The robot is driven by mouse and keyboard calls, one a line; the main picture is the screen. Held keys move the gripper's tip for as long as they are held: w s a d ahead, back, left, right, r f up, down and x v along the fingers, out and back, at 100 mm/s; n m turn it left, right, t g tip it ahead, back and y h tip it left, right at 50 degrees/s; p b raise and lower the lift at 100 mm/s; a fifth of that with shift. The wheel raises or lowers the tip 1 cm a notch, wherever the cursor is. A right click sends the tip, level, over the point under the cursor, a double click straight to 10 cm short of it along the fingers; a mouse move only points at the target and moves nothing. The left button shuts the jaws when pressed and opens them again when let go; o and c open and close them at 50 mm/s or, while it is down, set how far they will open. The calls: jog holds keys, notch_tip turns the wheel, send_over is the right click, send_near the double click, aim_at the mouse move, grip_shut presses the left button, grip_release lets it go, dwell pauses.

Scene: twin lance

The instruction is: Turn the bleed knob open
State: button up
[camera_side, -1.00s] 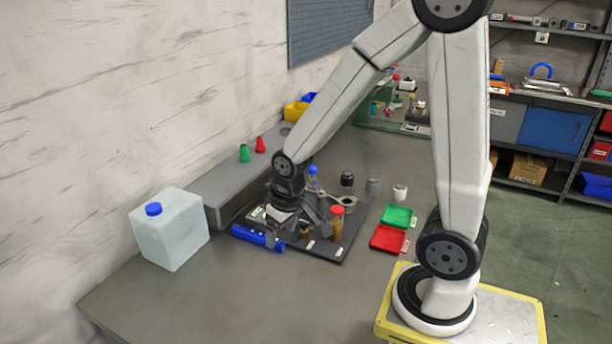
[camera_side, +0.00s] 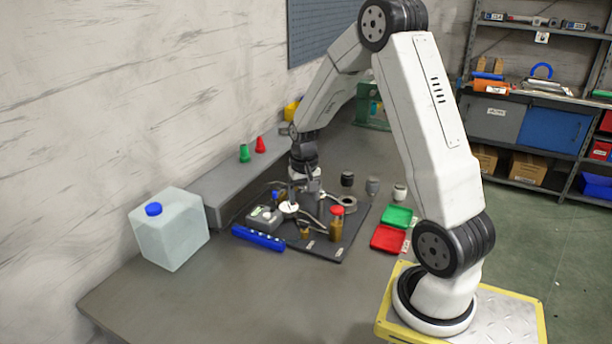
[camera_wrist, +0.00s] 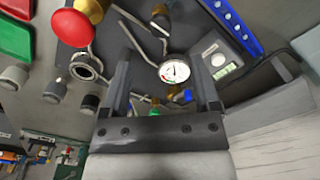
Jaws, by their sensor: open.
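My gripper (camera_side: 305,187) is over the back of the dark plate (camera_side: 325,247). In the wrist view its two spread fingers (camera_wrist: 161,64) have nothing between their tips that I can see held. A round white gauge (camera_side: 289,208) stands in front of it, and it also shows in the wrist view (camera_wrist: 174,71). A red knob (camera_side: 337,210) on a brass body stands at the plate's right; it is at upper left in the wrist view (camera_wrist: 72,27). A blue knob (camera_side: 275,195) shows left of the gripper. I cannot tell which knob is the bleed knob.
A grey meter (camera_side: 264,217) and a blue bar (camera_side: 258,238) lie at the plate's left. Green (camera_side: 397,216) and red (camera_side: 387,239) trays lie to the right. A jug (camera_side: 169,230) stands at left. The bench front is clear.

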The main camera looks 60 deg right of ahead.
aim_at(304, 221)
jog(key=shift+f, duration=3.8)
grip_shut()
